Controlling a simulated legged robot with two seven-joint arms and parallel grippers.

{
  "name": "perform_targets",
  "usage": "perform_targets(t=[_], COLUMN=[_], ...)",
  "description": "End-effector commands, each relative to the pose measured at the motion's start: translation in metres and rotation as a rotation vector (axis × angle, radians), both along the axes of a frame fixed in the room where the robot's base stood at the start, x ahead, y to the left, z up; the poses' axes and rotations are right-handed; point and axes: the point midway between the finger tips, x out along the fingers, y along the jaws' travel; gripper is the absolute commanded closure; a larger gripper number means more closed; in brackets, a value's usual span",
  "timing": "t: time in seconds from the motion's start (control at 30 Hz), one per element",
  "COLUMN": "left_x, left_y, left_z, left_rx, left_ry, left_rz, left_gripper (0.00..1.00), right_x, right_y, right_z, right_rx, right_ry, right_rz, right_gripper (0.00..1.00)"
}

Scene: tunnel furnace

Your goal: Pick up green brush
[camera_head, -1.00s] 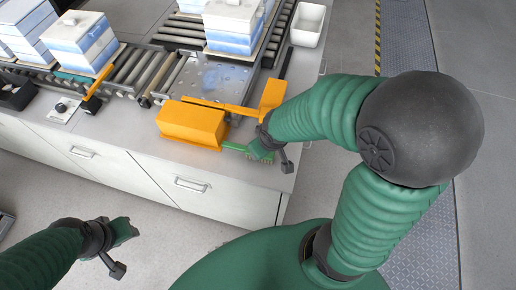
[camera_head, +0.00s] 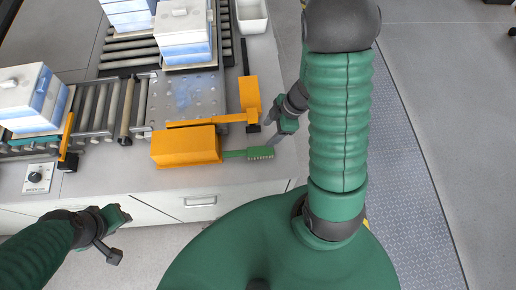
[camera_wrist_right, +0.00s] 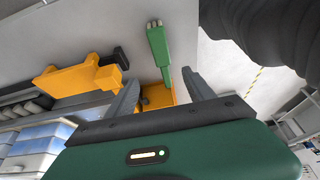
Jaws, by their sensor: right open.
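The green brush (camera_head: 262,153) lies on the grey worktop near its front edge, its handle pointing left to the orange box (camera_head: 186,146). Pale bristles show along its head. In the right wrist view the brush (camera_wrist_right: 158,46) lies beyond the fingers, with an orange part behind its near end. My right gripper (camera_head: 270,131) is open and empty, just above and behind the brush head in the head view; its two fingers (camera_wrist_right: 160,90) show apart in the wrist view. My left gripper (camera_head: 118,234) hangs low in front of the drawers, far left of the brush; its jaw opening is unclear.
An orange arm-like bracket (camera_head: 250,92) stands behind the brush. A roller conveyor (camera_head: 108,108) carries white-and-blue block stacks (camera_head: 184,34). A white bin (camera_head: 251,15) stands at the back. A control knob (camera_head: 36,177) sits at left. Floor is open on the right.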

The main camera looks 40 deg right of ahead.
Motion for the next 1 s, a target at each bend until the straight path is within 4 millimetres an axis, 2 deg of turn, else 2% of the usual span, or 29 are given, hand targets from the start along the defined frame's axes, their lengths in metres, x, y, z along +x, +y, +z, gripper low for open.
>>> perform_targets(t=[0.03,0.1,0.3,0.53,0.73,1.0], left_x=[0.000,0.000,0.000,0.000,0.000,0.000], left_y=[0.000,0.000,0.000,0.001,0.001,0.001], left_z=[-0.009,-0.016,-0.033,-0.040,-0.055,-0.055], left_rx=[0.000,0.000,0.000,0.000,0.000,0.000], left_ry=[0.001,0.001,0.001,0.000,0.000,0.000], left_rz=[0.000,0.001,0.001,0.001,0.001,0.001], left_gripper=[0.64,0.64,0.64,0.64,0.64,0.64], right_x=[0.001,0.004,0.016,0.022,0.029,0.031], right_y=[0.005,0.011,0.027,0.036,0.048,0.051], right_z=[-0.016,-0.035,-0.080,-0.104,-0.138,-0.141], right_rx=[0.003,0.003,0.003,0.001,0.001,-0.003], right_ry=[0.003,0.003,0.003,0.000,0.000,-0.001], right_rz=[0.000,0.001,-0.002,-0.001,-0.002,0.000], right_gripper=[0.38,0.38,0.38,0.38,0.38,0.38])
